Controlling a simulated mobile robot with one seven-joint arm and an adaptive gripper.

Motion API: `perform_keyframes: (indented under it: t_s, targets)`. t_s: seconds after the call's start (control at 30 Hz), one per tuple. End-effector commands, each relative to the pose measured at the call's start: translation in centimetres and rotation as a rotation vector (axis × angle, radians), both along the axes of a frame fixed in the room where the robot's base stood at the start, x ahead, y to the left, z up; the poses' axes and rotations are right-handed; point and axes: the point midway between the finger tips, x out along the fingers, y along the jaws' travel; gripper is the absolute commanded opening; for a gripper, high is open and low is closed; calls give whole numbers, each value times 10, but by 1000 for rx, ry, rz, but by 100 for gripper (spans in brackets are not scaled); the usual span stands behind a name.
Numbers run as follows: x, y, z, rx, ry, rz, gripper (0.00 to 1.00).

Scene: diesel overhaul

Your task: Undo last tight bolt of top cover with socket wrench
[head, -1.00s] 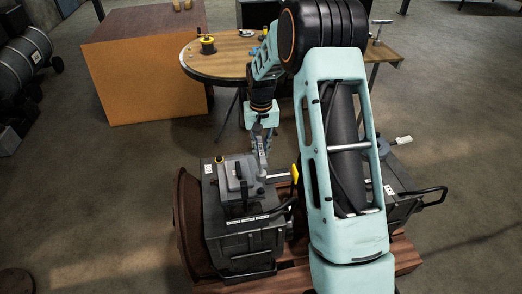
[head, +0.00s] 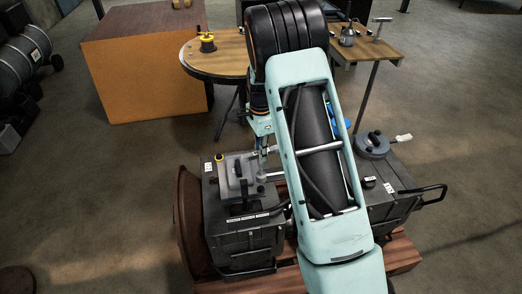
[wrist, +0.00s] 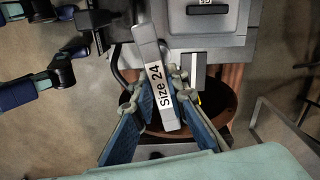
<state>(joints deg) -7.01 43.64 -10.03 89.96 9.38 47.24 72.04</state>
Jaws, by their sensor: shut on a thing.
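In the wrist view my gripper (wrist: 160,92) is shut on a grey socket wrench (wrist: 145,42) labelled "Size 24". Its blue-padded fingers press on either side of the wrench, whose far end overlaps the edge of the grey engine housing. The light grey top cover (head: 234,178), with a dark handle, sits on the dark engine block (head: 246,238) in the head view. My gripper (head: 263,152) is just behind and right of the cover, partly hidden by my arm. The bolt cannot be made out, nor whether the wrench touches it.
A second dark unit (head: 398,200) with a black side handle stands at right, with a round grey part (head: 372,147) on top. Both rest on a wooden pallet (head: 405,255). A wooden table (head: 212,67) with tools and an orange-sided crate (head: 148,85) stand behind. Open floor surrounds the pallet.

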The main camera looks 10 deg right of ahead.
Motion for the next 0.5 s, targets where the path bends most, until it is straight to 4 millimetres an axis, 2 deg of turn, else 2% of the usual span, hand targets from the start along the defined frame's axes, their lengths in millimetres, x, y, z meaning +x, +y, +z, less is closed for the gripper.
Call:
perform_keyframes:
  t_s: [0.5]
  targets:
    - [0, 0, -9, -1, -1, -706, 0]
